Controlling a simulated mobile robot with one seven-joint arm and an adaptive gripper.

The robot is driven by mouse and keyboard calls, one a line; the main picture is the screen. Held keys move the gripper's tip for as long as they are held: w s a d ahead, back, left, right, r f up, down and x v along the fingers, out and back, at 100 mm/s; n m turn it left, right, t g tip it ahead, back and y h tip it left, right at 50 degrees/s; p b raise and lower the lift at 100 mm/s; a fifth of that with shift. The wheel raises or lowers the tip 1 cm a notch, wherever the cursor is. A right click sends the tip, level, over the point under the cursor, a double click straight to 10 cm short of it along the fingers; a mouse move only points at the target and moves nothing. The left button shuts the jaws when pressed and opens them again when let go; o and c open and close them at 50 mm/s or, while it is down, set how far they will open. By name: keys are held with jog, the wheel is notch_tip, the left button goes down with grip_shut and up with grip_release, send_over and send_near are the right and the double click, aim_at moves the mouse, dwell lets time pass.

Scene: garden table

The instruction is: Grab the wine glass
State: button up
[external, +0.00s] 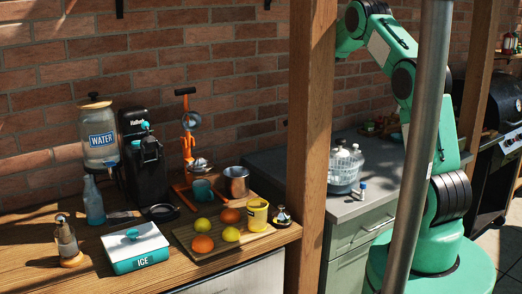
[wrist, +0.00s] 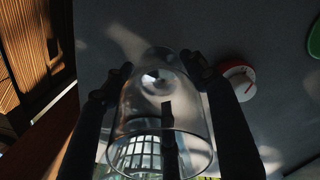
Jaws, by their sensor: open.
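A clear glass (wrist: 140,118), which I take to be the wine glass, fills the middle of the wrist view. Its wide rim is toward the camera, and a rounded part shows at its far end. My gripper (wrist: 158,74) is open, with one dark finger on each side of the glass. The fingers look very near its sides; I cannot tell if they touch. In the external view my green arm rises at the right, and its gripper end is not visible. I cannot make out the wine glass there.
A white round item with a red mark (wrist: 238,82) lies right of the right finger. A green item (wrist: 314,38) is at the right edge. In the external view, a wooden post (external: 312,150) and metal pole (external: 418,150) stand in front of the grey counter (external: 345,208).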

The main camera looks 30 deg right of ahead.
jog(key=c, duration=0.5)
jog(key=shift+c, duration=0.5)
jog(key=shift+r+p, duration=0.65)
jog(key=shift+r, duration=4.35)
